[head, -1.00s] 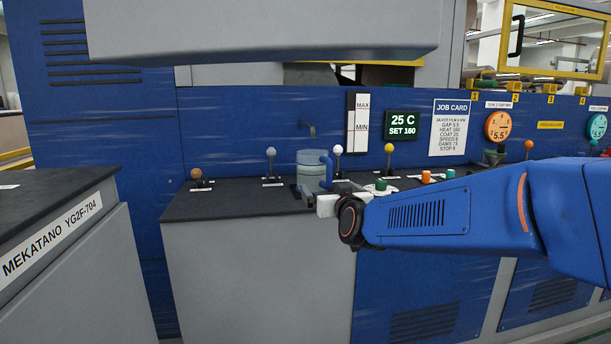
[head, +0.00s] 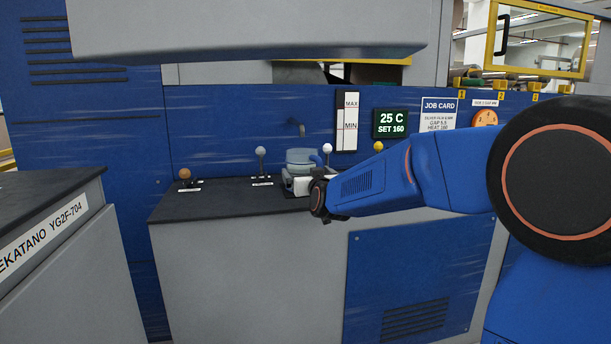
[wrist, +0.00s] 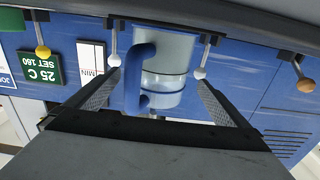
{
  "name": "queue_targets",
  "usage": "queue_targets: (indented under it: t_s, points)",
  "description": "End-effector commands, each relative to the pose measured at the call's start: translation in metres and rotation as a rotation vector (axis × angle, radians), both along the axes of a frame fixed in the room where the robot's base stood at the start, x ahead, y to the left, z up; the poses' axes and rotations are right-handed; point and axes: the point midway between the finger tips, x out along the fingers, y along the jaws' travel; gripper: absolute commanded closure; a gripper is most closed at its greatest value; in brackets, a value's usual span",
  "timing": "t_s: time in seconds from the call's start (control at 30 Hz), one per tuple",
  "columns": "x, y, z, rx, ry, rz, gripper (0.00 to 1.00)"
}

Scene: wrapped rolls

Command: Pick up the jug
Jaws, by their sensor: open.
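The jug (head: 301,158) is a pale grey-blue cylinder with a blue handle. It stands on the dark counter top of the blue machine, partly hidden by my gripper in the head view. In the wrist view the jug (wrist: 172,72) appears upside down, with its blue handle (wrist: 138,75) towards the left finger. My gripper (wrist: 160,95) is open, one finger on each side of the jug and handle. I cannot tell whether either finger touches it. In the head view my gripper (head: 298,184) is right at the jug's front.
Levers with a brown knob (head: 185,174), a grey knob (head: 260,151), a white knob (head: 327,148) and a yellow knob (head: 378,146) stand along the counter (head: 225,201). A spout (head: 298,126) juts from the panel above the jug. A grey housing (head: 250,28) overhangs. The counter's front left is clear.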

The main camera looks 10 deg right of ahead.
Motion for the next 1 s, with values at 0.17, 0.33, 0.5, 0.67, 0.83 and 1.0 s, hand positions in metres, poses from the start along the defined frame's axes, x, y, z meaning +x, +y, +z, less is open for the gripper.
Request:
queue_targets:
  t_s: [0.17, 0.33, 0.5, 0.67, 0.83, 1.0]
  points:
    - [0.009, 0.0, 0.0, 0.0, 0.001, 0.0, 0.0]
    - [0.028, 0.0, 0.0, 0.0, 0.001, 0.0, 0.0]
    - [0.049, -0.001, 0.0, 0.0, 0.002, 0.0, 0.0]
    - [0.057, -0.001, 0.001, 0.0, 0.001, 0.0, 0.0]
    - [0.058, -0.001, 0.001, 0.0, 0.001, 0.0, 0.0]
    - [0.058, -0.001, 0.001, 0.0, 0.001, 0.0, 0.26]
